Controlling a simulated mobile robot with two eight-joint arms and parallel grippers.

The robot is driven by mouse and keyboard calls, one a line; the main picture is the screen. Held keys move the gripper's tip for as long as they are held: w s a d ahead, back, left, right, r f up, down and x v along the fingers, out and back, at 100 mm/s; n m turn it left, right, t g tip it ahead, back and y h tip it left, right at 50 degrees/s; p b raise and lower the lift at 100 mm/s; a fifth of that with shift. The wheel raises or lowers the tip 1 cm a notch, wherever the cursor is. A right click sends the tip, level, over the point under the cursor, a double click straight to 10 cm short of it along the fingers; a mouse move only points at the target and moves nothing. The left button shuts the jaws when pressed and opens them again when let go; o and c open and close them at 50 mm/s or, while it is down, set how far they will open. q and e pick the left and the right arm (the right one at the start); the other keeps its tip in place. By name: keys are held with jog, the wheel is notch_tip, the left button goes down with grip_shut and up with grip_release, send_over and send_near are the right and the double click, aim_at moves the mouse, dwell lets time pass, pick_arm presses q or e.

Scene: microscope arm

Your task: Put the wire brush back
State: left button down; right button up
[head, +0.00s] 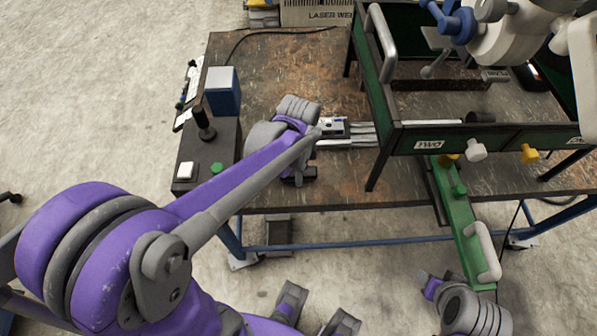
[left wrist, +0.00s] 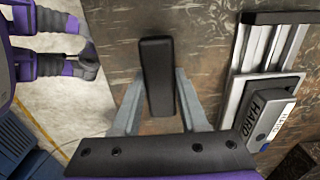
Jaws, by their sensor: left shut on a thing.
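In the left wrist view a dark, long block, which I take for the wire brush (left wrist: 156,60), stands between the fingers of my left gripper (left wrist: 160,90). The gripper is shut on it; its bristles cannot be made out. In the head view my left gripper (head: 298,174) is over the table's front left part, right of the grey box, and a small dark end shows beside it. The arm hides most of the brush there. Part of my right arm (head: 462,306) shows at the lower right; its finger state cannot be told.
The worn brown table (head: 290,70) carries a block labelled HARD (left wrist: 268,112) on silver rails (head: 347,134), just right of the gripper. A dark box with a lever (head: 204,130) and a blue box (head: 222,92) stand left. A green frame (head: 408,140) rises right.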

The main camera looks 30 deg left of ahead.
pick_arm(q)
jog(key=shift+f, duration=0.25)
jog(key=shift+f, duration=0.2)
jog(key=shift+c, duration=2.2)
grip_release()
jog(key=shift+r, duration=0.15)
jog(key=shift+r, duration=0.35)
notch_tip(320, 180, up, 11)
jog(key=p, duration=0.2)
jog(key=s+d+f+n+t, duration=0.3)
jog(key=s+f+n+t, duration=0.2)
jog(key=s+n, duration=0.5)
jog(key=shift+s+d+f+n, duration=0.15)
jog(key=shift+s+f+n, duration=0.25)
jog(key=shift+f+n, duration=0.35)
